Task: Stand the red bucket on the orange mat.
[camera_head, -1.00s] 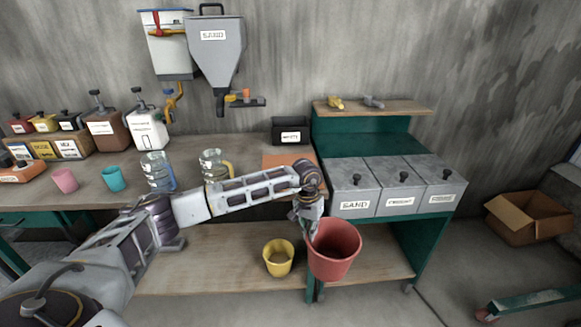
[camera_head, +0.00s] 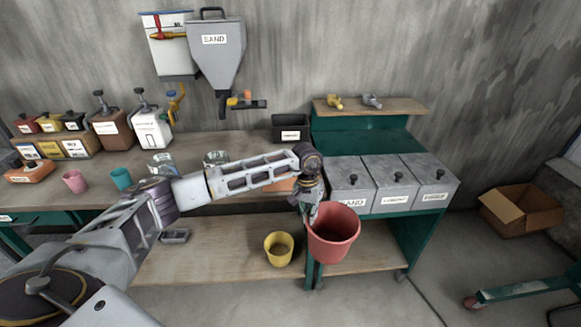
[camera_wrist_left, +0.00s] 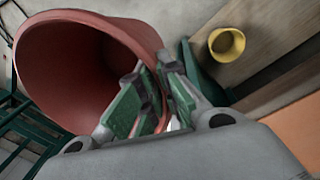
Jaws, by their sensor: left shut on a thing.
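The red bucket (camera_head: 333,247) hangs in front of the workbench, its mouth facing up and toward the head camera. My left gripper (camera_head: 311,213) is shut on the bucket's rim at its left side. In the left wrist view the bucket (camera_wrist_left: 65,70) fills the upper left, tilted in that picture, with the green-padded fingers (camera_wrist_left: 155,100) at its wall. The orange mat (camera_head: 282,185) lies on the bench top, mostly hidden behind my left forearm. An orange surface, likely the mat (camera_wrist_left: 298,132), shows at the right of the wrist view. My right gripper is not in view.
A yellow bucket (camera_head: 278,249) stands on the lower shelf (camera_head: 200,262). Grey lidded bins (camera_head: 393,185) stand right of the mat, and a black bin (camera_head: 290,127) behind it. A cardboard box (camera_head: 520,209) sits at the far right.

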